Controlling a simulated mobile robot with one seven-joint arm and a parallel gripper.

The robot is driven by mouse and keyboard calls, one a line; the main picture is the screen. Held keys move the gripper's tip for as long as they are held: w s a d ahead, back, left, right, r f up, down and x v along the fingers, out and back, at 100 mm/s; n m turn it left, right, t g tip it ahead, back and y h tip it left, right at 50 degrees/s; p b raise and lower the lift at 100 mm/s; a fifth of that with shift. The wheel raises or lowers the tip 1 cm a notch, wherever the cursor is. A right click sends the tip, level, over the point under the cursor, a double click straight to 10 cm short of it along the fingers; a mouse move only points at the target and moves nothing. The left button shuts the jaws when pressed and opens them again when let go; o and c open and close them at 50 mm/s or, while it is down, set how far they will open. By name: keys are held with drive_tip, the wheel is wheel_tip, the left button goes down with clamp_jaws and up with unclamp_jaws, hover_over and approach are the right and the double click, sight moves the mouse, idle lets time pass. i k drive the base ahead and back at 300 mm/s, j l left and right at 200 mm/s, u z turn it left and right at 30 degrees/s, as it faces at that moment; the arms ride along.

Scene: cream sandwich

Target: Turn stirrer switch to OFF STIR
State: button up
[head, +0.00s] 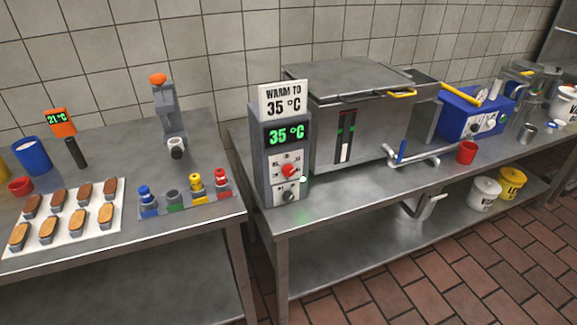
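A grey control box (289,150) stands at the front left corner of the right-hand table. Its green display reads 35 °C. Below the display is a red knob (290,170) with small markings around it, and lower down a dark knob (288,196). A large steel vat (370,105) stands right behind the box. My gripper is not in view.
A sign (283,101) on the box reads "WARM TO 35 °C". A blue machine (478,112) with a dial stands further right. A pipe with a blue handle (403,152) and a red cup (466,152) are near the vat. The left table holds a biscuit tray (112,222). A gap separates the tables.

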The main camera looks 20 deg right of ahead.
sight(287, 196)
drive_tip(key=k+l+z, duration=0.15)
drive_tip(key=l, duration=0.3)
drive_tip(key=k+l+z, duration=0.15)
drive_tip(key=l, duration=0.3)
drive_tip(key=l+z, duration=0.15)
drive_tip(key=l, duration=0.35)
drive_tip(key=k, duration=0.05)
